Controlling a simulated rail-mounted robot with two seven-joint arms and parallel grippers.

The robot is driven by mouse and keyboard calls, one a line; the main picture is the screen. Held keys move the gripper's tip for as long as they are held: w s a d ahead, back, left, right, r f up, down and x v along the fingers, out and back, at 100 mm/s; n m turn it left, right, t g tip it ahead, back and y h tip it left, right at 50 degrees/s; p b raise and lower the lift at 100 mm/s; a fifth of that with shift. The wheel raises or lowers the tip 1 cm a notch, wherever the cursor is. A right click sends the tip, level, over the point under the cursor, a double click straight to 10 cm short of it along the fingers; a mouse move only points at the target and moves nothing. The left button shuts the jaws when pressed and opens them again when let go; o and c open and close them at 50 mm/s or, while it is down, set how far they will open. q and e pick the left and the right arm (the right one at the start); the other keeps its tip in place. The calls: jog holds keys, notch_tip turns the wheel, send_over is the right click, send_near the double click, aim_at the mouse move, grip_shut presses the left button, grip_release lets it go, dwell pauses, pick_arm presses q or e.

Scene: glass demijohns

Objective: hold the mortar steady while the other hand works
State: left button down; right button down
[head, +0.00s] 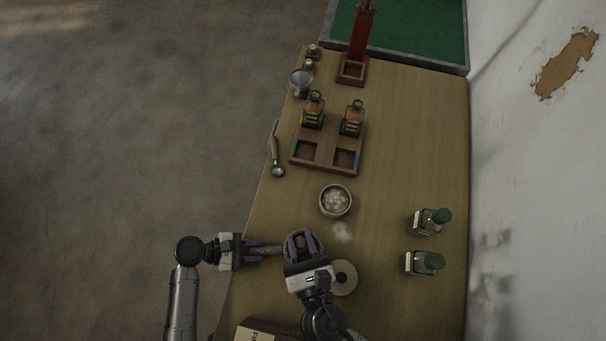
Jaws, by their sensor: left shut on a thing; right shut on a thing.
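The mortar (320,241) is a round, greyish vessel near the table's front left, largely hidden under my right gripper. My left gripper (284,248) reaches in from the left and is shut on the mortar's near-left side. My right gripper (301,241) is above the mortar, its purple fingers shut on the pestle (300,243), whose brown top shows between them. The pestle's lower end and the mortar's inside are hidden. A bowl of pale lumps (336,200) stands just behind the mortar, with a pale powdery patch (342,232) on the table beside it.
A pale disc with a dark centre (347,277) lies right of my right gripper. Two green-capped bottles (430,221) (424,262) stand at right. A wooden rack (325,163) holds two amber bottles. A ladle (276,158) lies along the left edge. A box (262,331) is in front.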

jog(key=shift+s+d+r, duration=0.1)
jog(key=shift+d, duration=0.25)
jog(key=shift+r, duration=0.65)
jog(key=shift+r, duration=3.75)
jog(key=shift+f, duration=4)
